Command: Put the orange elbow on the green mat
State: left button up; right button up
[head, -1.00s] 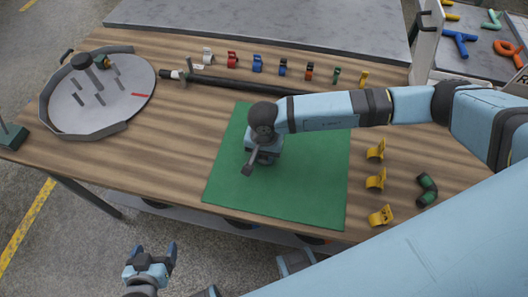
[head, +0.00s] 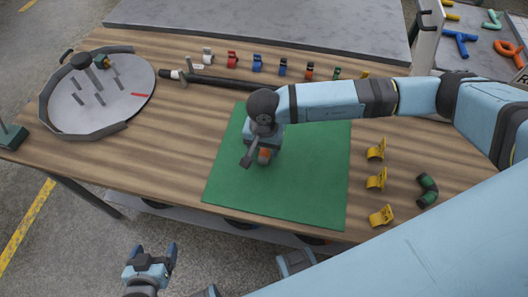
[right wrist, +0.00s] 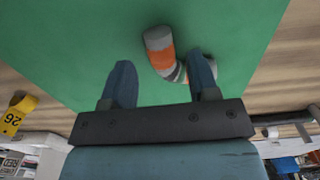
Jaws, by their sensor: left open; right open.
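The orange elbow, a short bent pipe with grey ends, lies on the green mat (head: 310,180). In the head view a small part of the elbow (head: 264,153) shows beneath my right gripper (head: 256,156). My left gripper (head: 151,254) is open and empty, low in front of the table and away from the mat.
Several yellow clips (head: 376,180) and a green-and-black elbow (head: 427,190) sit right of the mat. A round grey tray with pegs (head: 130,100) stands at left.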

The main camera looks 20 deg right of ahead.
aim_at(263, 154)
notch_tip(263, 154, up, 9)
jog(key=shift+f+b, duration=0.2)
jog(key=shift+b, duration=0.15)
dwell(0.3)
